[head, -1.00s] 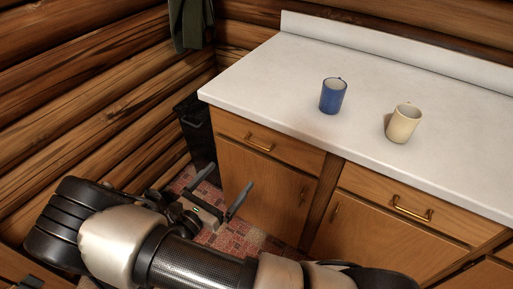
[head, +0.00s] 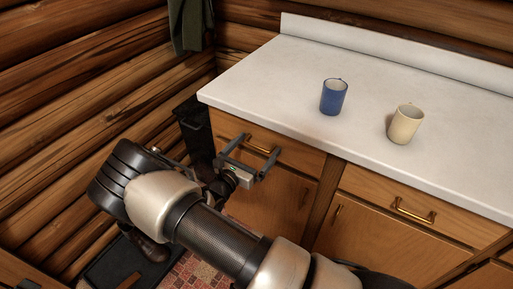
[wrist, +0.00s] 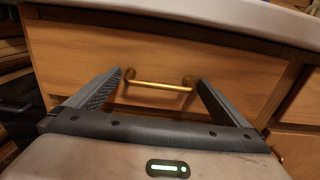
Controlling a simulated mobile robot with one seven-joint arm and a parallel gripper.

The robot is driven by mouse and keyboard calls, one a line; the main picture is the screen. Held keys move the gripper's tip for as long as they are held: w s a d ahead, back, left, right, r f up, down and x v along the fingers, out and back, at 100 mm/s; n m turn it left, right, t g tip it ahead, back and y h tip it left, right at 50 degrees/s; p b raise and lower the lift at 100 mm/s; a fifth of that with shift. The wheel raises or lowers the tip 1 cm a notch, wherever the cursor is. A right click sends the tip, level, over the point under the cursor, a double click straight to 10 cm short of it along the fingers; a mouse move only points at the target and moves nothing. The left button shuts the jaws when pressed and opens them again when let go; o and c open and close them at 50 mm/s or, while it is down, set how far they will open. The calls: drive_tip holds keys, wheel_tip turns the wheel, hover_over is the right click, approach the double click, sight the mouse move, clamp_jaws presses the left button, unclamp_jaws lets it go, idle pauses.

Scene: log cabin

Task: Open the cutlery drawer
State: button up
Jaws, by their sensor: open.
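The left wooden drawer (head: 305,159) under the white counter is shut. It has a brass bar handle (head: 258,149). My gripper (head: 261,144) is open in front of this drawer, its fingers pointing at the front. In the wrist view the drawer front (wrist: 70,55) fills most of the upper picture. The brass handle (wrist: 158,86) lies between the two open fingertips (wrist: 160,77), one near each end of the bar. I cannot tell whether the fingers touch it. A second shut drawer (head: 450,219) with a brass handle (head: 414,212) is to the right. Neither drawer shows a label.
A blue mug (head: 333,98) and a cream mug (head: 404,124) stand on the white counter (head: 270,85). Cabinet doors (head: 360,231) are below the drawers. A black bin (head: 196,130) stands between the cabinet and the log wall (head: 80,100). A dark cloth (head: 189,25) hangs on the wall.

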drive_tip(key=shift+w, duration=0.1)
drive_tip(key=c, duration=1.4)
drive_tip(key=shift+b+v, duration=0.3)
drive_tip(key=shift+v, duration=18.7)
drive_tip(key=shift+c, duration=0.2)
drive_tip(key=shift+d, duration=0.1)
drive_tip(key=o, duration=1.4)
drive_tip(key=shift+o, duration=0.2)
